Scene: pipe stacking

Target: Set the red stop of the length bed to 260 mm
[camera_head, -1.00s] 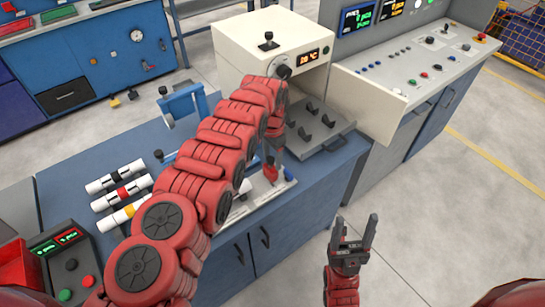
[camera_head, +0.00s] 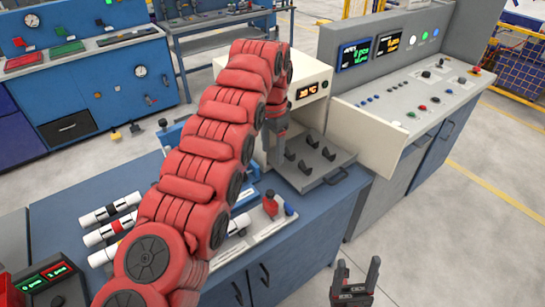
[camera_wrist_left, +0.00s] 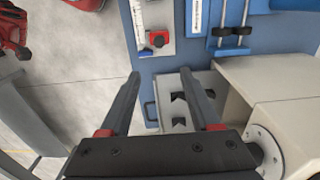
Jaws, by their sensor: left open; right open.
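The red stop (camera_head: 270,205) sits near the right end of the pale length bed (camera_head: 258,228) on the blue bench. In the left wrist view the red stop (camera_wrist_left: 158,41) with its dark knob stands on the bed (camera_wrist_left: 150,17), beyond my open fingers. The scale reading is too small to tell. My left gripper (camera_head: 277,150) hangs above the bench near the grey tray, partly hidden by my arm; its open, empty fingers show in the left wrist view (camera_wrist_left: 160,76). My right gripper (camera_head: 357,267) is open and empty in front of the bench.
The grey tray (camera_head: 335,165) with dark V-shaped rests stands right of the bed, before a cream machine (camera_head: 318,85). White pipes with coloured bands (camera_head: 112,208) lie at left. A blue fixture with rods (camera_wrist_left: 228,52) shows beside the bed. Floor at right is clear.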

